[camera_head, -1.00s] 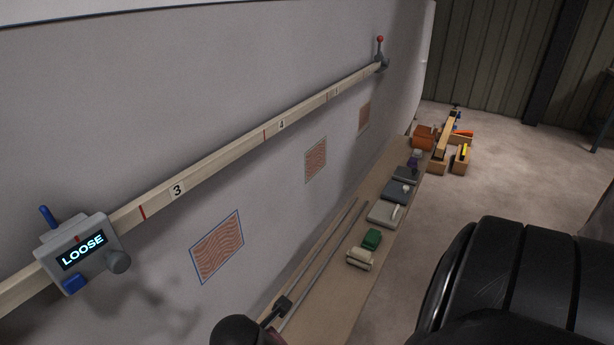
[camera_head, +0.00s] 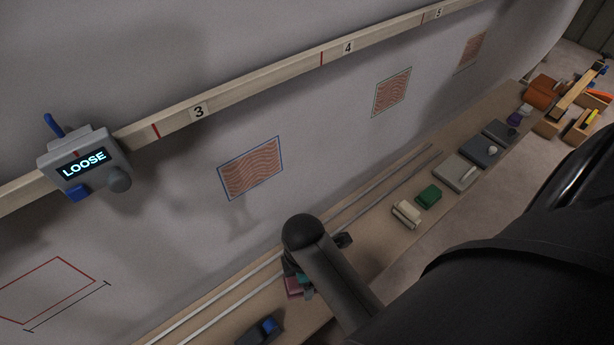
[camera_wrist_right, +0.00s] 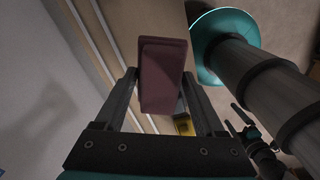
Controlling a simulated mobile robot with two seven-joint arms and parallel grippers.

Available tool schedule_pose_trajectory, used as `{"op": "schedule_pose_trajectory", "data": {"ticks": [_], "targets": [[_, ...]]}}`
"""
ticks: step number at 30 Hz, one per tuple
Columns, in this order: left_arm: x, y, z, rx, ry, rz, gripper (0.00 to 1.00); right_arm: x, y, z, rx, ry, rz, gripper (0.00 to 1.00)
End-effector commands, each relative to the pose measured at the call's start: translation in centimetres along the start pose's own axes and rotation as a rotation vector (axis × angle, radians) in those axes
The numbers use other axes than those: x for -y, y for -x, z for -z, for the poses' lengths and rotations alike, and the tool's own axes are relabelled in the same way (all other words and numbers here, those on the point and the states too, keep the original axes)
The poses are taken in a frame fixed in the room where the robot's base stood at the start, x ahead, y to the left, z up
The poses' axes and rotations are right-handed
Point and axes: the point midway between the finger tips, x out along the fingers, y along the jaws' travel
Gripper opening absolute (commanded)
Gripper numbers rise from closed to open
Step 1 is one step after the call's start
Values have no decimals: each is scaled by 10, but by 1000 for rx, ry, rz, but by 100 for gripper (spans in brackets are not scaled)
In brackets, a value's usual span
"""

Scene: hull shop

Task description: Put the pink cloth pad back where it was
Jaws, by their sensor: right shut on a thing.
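The pink cloth pad (camera_wrist_right: 162,75) looks dull maroon in the right wrist view, where it sits between the two fingers of my right gripper (camera_wrist_right: 160,84). The gripper is shut on it. In the head view, a small part of the pad (camera_head: 293,287) shows beside my dark arm link, above or in front of the bench (camera_head: 385,235); I cannot tell whether it touches the bench. Most of my right gripper is hidden there by the arm.
Along the bench lie a cream roll (camera_head: 406,214), a green block (camera_head: 428,196), grey pads (camera_head: 455,172) and long metal rods (camera_head: 375,195). A dark tool with a blue top (camera_head: 262,329) is at the near end. A LOOSE display box (camera_head: 85,162) sits on the wall rail (camera_head: 250,92).

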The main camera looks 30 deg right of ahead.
Motion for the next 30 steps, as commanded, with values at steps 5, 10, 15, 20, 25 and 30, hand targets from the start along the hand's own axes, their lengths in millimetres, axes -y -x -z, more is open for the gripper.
{"op": "schedule_pose_trajectory", "data": {"ticks": [5,10,15,20,25,30], "targets": [[2,-26,-3,1,-1,4,100,0,-56,0,1,-1,3,23],[2,-43,-5,2,-1,3,100,0,-96,-1,1,-1,1,23],[2,-50,-6,2,-1,3,100,-1,-114,-1,1,1,-2,23],[2,-58,-6,2,0,3,100,-1,-130,-1,1,0,-1,23],[2,-70,-7,2,0,3,100,-1,-154,-1,1,0,-1,23],[1,-71,-7,1,0,3,100,-1,-157,-1,1,0,-4,23]]}}
